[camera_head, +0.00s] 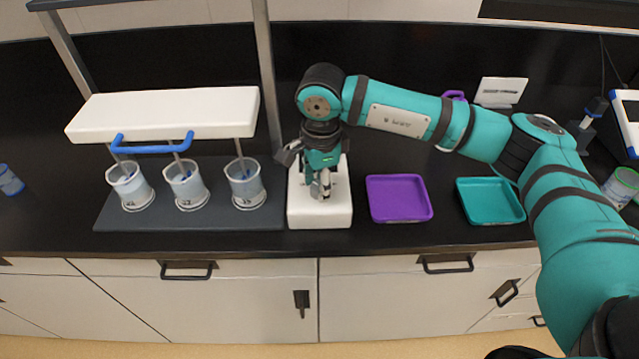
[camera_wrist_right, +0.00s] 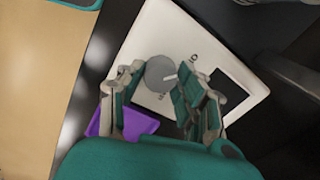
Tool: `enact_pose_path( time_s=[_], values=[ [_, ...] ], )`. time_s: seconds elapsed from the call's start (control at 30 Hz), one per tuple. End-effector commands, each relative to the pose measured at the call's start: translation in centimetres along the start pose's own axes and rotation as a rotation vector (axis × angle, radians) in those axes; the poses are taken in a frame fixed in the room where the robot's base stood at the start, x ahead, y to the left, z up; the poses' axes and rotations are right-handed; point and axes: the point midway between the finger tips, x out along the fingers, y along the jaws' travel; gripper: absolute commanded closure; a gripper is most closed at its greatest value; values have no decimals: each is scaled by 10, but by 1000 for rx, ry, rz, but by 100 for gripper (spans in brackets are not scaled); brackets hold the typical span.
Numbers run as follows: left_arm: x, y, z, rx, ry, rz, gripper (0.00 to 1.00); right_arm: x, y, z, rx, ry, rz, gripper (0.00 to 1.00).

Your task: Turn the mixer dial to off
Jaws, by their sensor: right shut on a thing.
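The mixer control box (camera_head: 320,215) is a white block on the black counter, just right of the stirring rack. It also shows in the right wrist view (camera_wrist_right: 150,30), with a dark square panel. Its round grey dial (camera_wrist_right: 159,70) has a pale pointer mark and small dark labels around it, too small to read fully. My right gripper (camera_head: 320,190) points down over the box. In the wrist view its fingers (camera_wrist_right: 158,80) are on both sides of the dial, shut on it. In the head view the gripper hides the dial. My left gripper is not in view.
The rack's dark base (camera_head: 200,221) holds several beakers under a white mixer head (camera_head: 165,112) with a blue handle (camera_head: 152,149). A purple tray (camera_head: 398,198) and a teal tray (camera_head: 490,201) are to the right. The counter's front edge is close to the box.

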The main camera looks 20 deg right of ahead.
Motion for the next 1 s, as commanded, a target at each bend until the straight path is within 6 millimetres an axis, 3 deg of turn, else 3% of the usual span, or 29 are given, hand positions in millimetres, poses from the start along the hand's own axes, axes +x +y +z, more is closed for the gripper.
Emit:
enact_pose_path(
  time_s=[0.2,0.23,0.4,0.77,1.0],
  values=[
    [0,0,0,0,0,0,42,-2,-2,0,0,-1,-5,97],
    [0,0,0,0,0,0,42,-2,-2,0,0,-1,-6,64],
    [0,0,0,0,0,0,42,-2,-1,0,1,-1,-4,42],
    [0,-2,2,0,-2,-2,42,-7,-1,0,1,-1,-3,42],
    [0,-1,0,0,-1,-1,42,-50,-2,0,1,-1,-7,42]
  ],
)
